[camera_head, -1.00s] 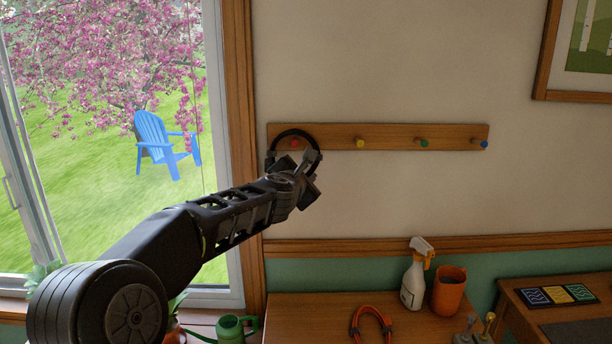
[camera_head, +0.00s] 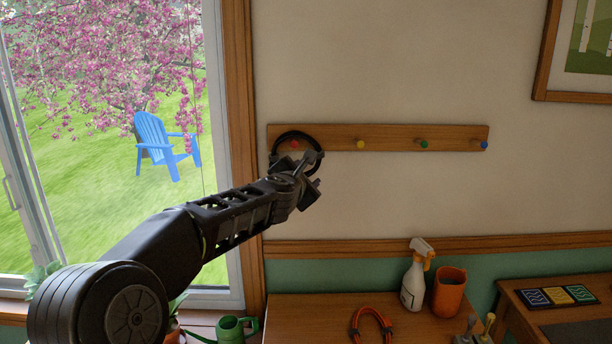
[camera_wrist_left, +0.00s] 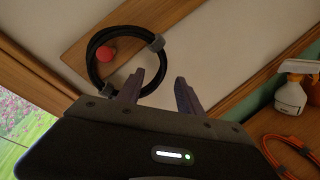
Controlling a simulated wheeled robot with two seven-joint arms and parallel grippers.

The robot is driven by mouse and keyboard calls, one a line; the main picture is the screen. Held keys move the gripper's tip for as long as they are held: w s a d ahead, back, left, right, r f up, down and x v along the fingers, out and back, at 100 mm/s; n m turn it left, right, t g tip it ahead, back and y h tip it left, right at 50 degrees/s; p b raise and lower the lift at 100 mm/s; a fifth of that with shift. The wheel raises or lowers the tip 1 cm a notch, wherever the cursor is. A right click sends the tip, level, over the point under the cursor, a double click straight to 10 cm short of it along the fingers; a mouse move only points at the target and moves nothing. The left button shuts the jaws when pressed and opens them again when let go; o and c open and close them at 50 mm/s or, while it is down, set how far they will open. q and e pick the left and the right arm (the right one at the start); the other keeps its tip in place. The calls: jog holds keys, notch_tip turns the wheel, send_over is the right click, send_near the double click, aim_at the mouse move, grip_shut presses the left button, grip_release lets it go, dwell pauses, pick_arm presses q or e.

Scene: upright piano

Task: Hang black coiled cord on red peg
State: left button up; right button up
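The black coiled cord (camera_head: 276,150) is a ring with grey ties, up against the wooden peg rail at its left end. The red peg (camera_head: 295,143) shows inside the ring. In the left wrist view the cord (camera_wrist_left: 91,62) encircles the red peg (camera_wrist_left: 107,53), which sits near the ring's upper part. My left gripper (camera_head: 308,166) is at the ring's lower right. In the wrist view its two fingers (camera_wrist_left: 172,85) are apart with an empty gap; one finger overlaps the ring's lower right edge. Whether it touches the cord is unclear. My right gripper is out of view.
The rail (camera_head: 390,134) also bears yellow (camera_head: 360,143), green (camera_head: 423,144) and blue (camera_head: 484,145) pegs. Below, a spray bottle (camera_head: 412,285), an orange cup (camera_head: 449,293) and an orange-red looped item (camera_head: 372,322) are on the wooden surface. A window frame is left; wall right of the gripper is clear.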

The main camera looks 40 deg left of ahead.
pick_arm(q)
jog(key=v, duration=0.8)
jog(key=shift+w+f, duration=0.1)
dwell(0.6)
